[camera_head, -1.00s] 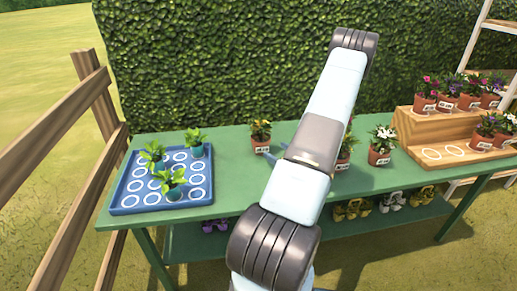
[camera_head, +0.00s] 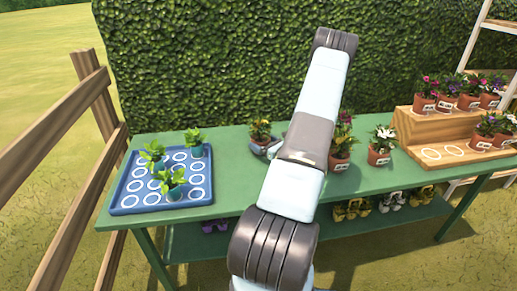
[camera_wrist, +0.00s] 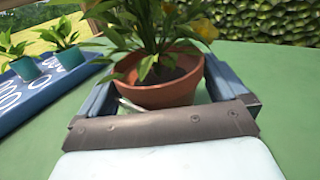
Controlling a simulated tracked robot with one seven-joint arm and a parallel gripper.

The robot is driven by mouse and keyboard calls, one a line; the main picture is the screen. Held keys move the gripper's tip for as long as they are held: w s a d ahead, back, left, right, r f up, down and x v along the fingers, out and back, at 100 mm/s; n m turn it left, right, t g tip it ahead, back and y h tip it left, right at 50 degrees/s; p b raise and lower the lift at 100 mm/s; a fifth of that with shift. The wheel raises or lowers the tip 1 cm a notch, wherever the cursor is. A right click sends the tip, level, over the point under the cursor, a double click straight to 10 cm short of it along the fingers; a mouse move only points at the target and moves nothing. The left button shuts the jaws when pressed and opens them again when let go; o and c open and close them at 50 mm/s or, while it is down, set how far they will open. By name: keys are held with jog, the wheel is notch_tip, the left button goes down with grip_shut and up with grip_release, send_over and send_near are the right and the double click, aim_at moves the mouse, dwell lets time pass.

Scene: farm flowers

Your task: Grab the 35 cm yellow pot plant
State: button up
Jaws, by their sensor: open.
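A yellow-flowered plant in a terracotta pot (camera_head: 259,131) stands upright on the green table, left of my arm. It fills the middle of the wrist view, with its pot (camera_wrist: 155,92), dark soil and green leaves close up. My gripper (camera_wrist: 160,68) is open, with one blue-grey finger on each side of the pot. In the head view my gripper (camera_head: 266,148) is low at the pot's base, partly hidden by my own arm. Whether the fingers touch the pot cannot be told. The pot's size label is not readable now.
A blue tray (camera_head: 122,201) with white rings and several small green seedlings lies at the left. A wooden step stand (camera_head: 410,128) holds more pots. A hedge (camera_head: 210,60) rises behind.

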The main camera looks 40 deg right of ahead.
jog(key=shift+c, duration=0.4)
jog(key=c, duration=0.9)
